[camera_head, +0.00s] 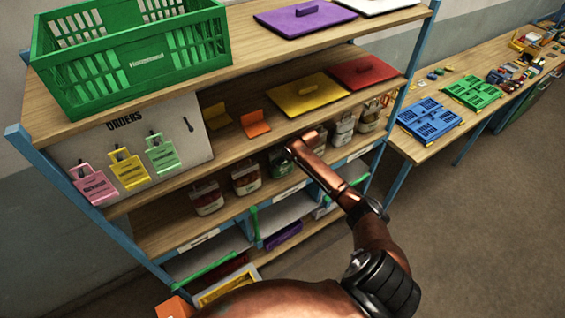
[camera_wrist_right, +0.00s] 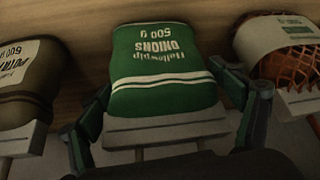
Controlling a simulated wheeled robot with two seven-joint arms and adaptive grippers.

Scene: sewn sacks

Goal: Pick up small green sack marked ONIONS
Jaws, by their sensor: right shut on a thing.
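The small green sack (camera_wrist_right: 163,65) with white lettering reading ONIONS 500 g and two white stripes is in the middle of the right wrist view, its print upside down there. It shows partly in the head view (camera_head: 281,165) on the middle shelf, beside my right gripper. My right gripper (camera_wrist_right: 168,98) has a dark finger on each side of the sack and is shut on it. In the head view my right arm reaches in from the lower right and its hand hides part of the sack row. My left gripper is in neither view.
A brown POTATO sack (camera_wrist_right: 22,75) stands left of the green one, and a net-sided sack (camera_wrist_right: 285,50) stands right. More sacks (camera_head: 245,177) line the shelf. The board above (camera_head: 350,103) limits height. A grey block (camera_wrist_right: 165,130) is below the green sack.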

